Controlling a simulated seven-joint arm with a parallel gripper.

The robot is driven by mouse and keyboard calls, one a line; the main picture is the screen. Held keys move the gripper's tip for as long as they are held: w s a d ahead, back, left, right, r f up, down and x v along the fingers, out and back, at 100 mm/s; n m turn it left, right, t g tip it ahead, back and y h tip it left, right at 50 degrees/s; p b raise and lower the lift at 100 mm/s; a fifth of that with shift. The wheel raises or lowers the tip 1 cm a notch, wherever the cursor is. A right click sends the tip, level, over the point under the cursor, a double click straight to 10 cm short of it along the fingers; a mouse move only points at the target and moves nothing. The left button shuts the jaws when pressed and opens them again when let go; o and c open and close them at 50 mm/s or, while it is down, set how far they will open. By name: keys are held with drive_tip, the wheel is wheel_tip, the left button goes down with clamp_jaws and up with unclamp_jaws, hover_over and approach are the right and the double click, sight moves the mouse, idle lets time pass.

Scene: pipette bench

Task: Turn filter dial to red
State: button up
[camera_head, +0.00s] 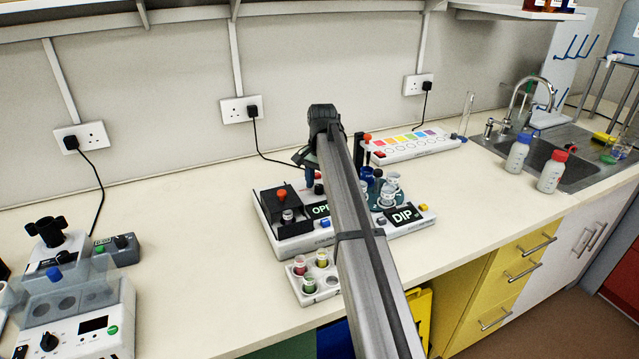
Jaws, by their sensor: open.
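My gripper (306,166) is open, hanging below the arm's bent end over the white two-part device. It is partly hidden by my arm, and its fingers are hard to see.
The white device (291,243) with OPEN-like and DIP labels holds bottles and a red-topped knob. Another instrument (72,318) is at front left. Bottles (517,154) stand by the sink. The left-middle bench is clear.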

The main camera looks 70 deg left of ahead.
sight(321, 186)
wheel_tip(321, 186, up, 14)
drive_tip(key=shift+w+d, duration=0.15)
drive_tip(key=shift+d, duration=0.05)
idle(0.6)
drive_tip(key=shift+f, duration=0.1)
idle(0.3)
